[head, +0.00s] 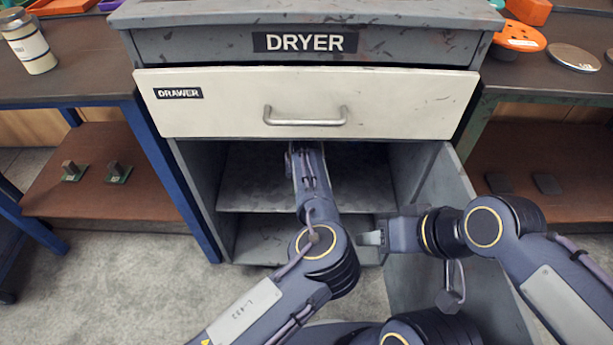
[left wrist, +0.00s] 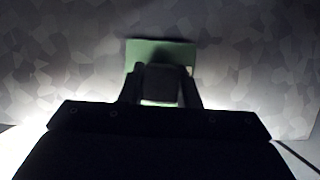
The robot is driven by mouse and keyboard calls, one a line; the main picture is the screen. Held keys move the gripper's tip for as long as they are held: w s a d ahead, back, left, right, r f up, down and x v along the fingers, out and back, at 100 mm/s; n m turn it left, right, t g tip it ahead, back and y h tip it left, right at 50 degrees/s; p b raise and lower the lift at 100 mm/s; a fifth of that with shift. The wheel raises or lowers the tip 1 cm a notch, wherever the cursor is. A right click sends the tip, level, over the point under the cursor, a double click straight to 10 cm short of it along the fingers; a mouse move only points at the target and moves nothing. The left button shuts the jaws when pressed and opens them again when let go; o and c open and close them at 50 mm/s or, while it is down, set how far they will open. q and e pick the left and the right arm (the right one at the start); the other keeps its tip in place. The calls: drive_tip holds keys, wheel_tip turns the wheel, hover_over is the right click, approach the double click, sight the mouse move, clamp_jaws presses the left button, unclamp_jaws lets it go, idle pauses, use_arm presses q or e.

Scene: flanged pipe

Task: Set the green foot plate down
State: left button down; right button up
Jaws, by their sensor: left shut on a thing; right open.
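The green foot plate (left wrist: 174,54) shows in the left wrist view just past my left fingertips, against a mottled grey surface. My left gripper (left wrist: 160,88) is shut on the plate's dark upright block. A thin dark shadow edges the plate; I cannot tell whether it touches the surface. In the head view my left arm reaches into the open cabinet under the drawer, and that gripper and plate are hidden there. My right gripper (head: 371,238) is open and empty, in front of the cabinet's lower right side.
The dryer cabinet's drawer (head: 305,103) is shut above the opening. Its grey door (head: 445,230) stands open at the right, close to my right arm. Two green plates with blocks (head: 73,172) (head: 117,173) stand on the left lower shelf (head: 110,203). Dark pads (head: 547,184) lie on the right shelf.

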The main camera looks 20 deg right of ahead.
use_arm(q)
drive_tip(key=c, duration=1.1)
unclamp_jaws()
drive_tip(key=shift+r, duration=0.15)
drive_tip(key=shift+p+v, duration=0.75)
drive_tip(key=shift+v, duration=0.1)
drive_tip(key=s+a, duration=0.1)
drive_tip(key=s, duration=0.2)
drive_tip(key=s+a+p, duration=0.1)
drive_tip(key=s, duration=0.3)
drive_tip(key=s+a+p, duration=0.1)
drive_tip(key=s, duration=0.3)
drive_tip(key=shift+s+a+f, duration=0.15)
drive_tip(key=shift+s+f, duration=0.05)
drive_tip(key=shift+f, duration=0.1)
